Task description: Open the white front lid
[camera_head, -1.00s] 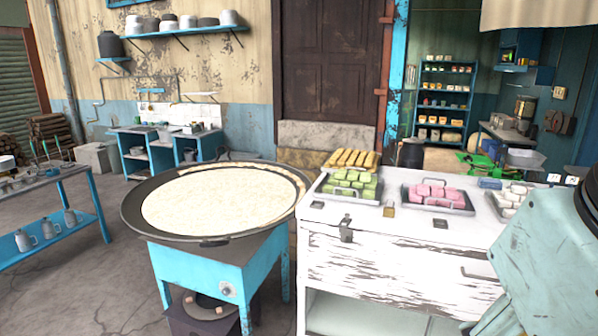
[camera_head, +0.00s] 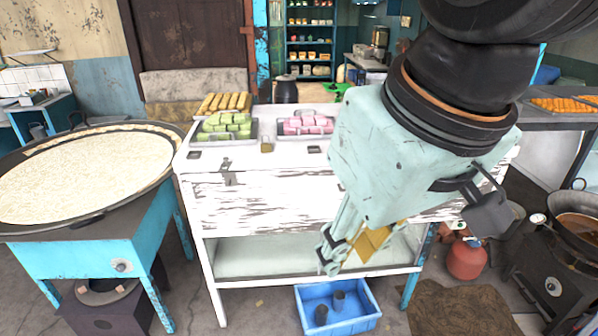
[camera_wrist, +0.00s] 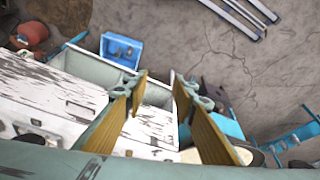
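The white cabinet (camera_head: 200,222) with worn paint stands in the middle of the head view. Its white front lid (camera_head: 262,205) is a flat panel below the countertop, closed, with a dark latch (camera_head: 227,172) near its upper left. My arm hides the right part of the lid in the head view. My gripper (camera_head: 328,258) hangs in front of the cabinet, over the open lower shelf opening in this view. In the wrist view my gripper (camera_wrist: 159,78) has its two tan-padded fingers apart with nothing between them, and the white cabinet (camera_wrist: 55,85) lies behind and left.
A round griddle (camera_head: 80,219) on a blue stand is to the left. A blue crate (camera_head: 338,326) sits on the floor below my gripper. Trays of green (camera_head: 226,126) and pink pieces (camera_head: 307,125) lie on the countertop. A stove with a pan (camera_head: 580,228) is at right.

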